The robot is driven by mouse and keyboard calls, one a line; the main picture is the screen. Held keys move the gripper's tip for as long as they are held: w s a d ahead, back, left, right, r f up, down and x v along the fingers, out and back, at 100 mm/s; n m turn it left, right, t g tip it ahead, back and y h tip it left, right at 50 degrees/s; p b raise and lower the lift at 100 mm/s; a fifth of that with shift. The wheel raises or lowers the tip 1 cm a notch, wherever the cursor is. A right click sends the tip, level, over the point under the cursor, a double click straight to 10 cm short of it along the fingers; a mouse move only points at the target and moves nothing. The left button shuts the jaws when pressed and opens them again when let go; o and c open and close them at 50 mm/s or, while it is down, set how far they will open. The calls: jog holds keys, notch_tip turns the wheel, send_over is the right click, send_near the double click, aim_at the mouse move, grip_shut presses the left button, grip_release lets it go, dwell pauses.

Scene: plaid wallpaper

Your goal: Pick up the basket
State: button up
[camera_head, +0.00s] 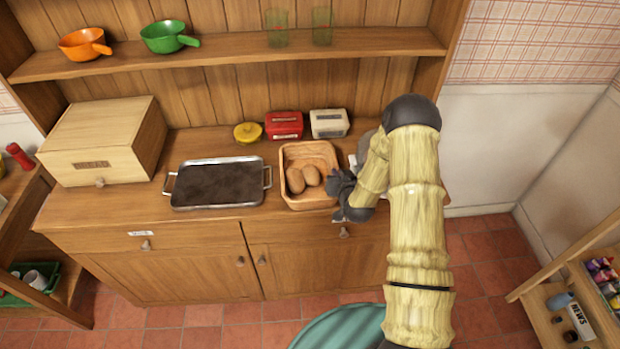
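The basket (310,152) is a light wooden, square tray-like container on the wooden counter. It holds brown potato-like things (304,180) near its front. My gripper (340,190) is dark and sits at the basket's right front side, very close to its rim. I cannot tell whether it touches the rim. The fingers are small and partly overlapped by my wrist, so their opening cannot be made out.
A dark metal tray (218,184) lies left of the basket. Behind stand a yellow lidded pot (248,132), a red box (284,125) and a white box (329,123). A wooden bread box (103,140) is far left. A shelf (230,50) overhangs the counter's back.

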jog(key=shift+r, duration=0.1)
grip_shut()
jog(key=shift+w+r, duration=0.1)
jog(key=shift+r, duration=0.4)
notch_tip(320, 180, up, 9)
jog(key=b, duration=0.2)
dwell(0.4)
